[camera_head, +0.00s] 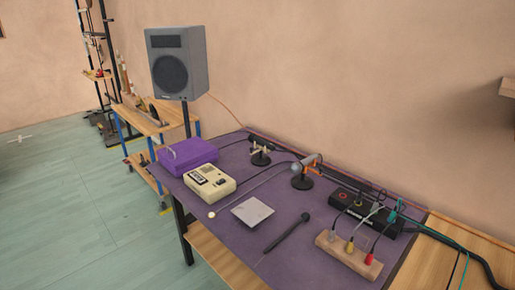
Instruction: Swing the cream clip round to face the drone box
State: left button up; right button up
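A small cream clip (261,148) sits on a short dark stand with a round base, near the back edge of the purple-topped table (225,150). Which way its jaws point is too small to tell for sure. A cream box (210,184) with a dark panel and small controls lies at the front left of the clip. A black box (362,208) with pale lettering and a knob lies on the right side of the table. The lettering is too small to read, so I cannot tell for sure which is the drone box. Neither of my grippers shows.
A purple case (187,155) lies behind the cream box. A second stand holds a grey microphone (303,165). A pale square plate (252,212), a black stick (287,233) and a wooden block (349,255) with coloured plugs lie in front. Cables cross the right side.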

aim_at(266, 150)
jog(key=i+j+z, duration=0.1)
jog(key=z, duration=0.65)
jog(key=j+z, duration=0.5)
jog(key=j, duration=0.4)
jog(key=j+z, duration=0.5)
jog(key=j, duration=0.4)
